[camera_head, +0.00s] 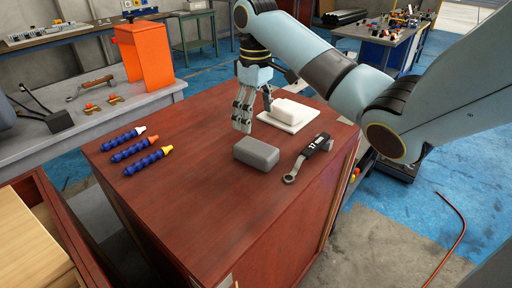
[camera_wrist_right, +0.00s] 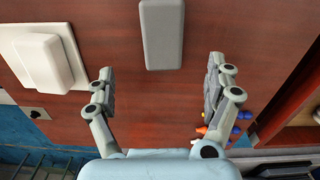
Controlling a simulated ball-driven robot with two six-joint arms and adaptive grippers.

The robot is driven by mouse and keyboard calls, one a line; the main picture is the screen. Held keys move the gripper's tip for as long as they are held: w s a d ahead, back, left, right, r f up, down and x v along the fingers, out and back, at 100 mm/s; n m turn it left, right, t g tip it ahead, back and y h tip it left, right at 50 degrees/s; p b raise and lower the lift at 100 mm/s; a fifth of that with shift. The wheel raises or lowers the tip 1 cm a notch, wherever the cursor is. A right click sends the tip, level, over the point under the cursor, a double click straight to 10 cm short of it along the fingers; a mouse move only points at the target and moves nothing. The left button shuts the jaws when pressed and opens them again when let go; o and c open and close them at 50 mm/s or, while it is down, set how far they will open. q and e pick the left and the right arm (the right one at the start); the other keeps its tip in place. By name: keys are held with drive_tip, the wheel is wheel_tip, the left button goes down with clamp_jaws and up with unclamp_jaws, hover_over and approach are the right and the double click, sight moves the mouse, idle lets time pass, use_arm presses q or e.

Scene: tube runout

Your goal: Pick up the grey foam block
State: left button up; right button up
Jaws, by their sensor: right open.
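The grey foam block (camera_head: 256,153) lies flat on the red-brown wooden top (camera_head: 215,205) in the head view. It also shows in the right wrist view (camera_wrist_right: 162,33), at the top centre. My right gripper (camera_head: 254,112) points down above the wooden top, just behind the block. In the right wrist view my right gripper (camera_wrist_right: 160,75) has its two fingers spread wide and nothing between them. The block lies beyond the fingertips, roughly in line with the gap. My left gripper is not in view.
A white block (camera_head: 290,109) on a white tray (camera_head: 292,122) stands right of the gripper. A wrench-like tool (camera_head: 307,158) lies right of the foam block. Several blue segmented tubes (camera_head: 133,149) lie at the left. The front of the top is clear.

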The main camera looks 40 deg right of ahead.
sight(256, 147)
wheel_tip(256, 147, down, 5)
drive_tip(key=shift+r, duration=0.1)
drive_tip(key=f, duration=0.5)
drive_tip(key=shift+s+a+f, duration=0.15)
drive_tip(key=shift+s+a, duration=0.05)
drive_tip(key=shift+s, duration=0.05)
drive_tip(key=shift+c, duration=0.2)
drive_tip(key=c, duration=1)
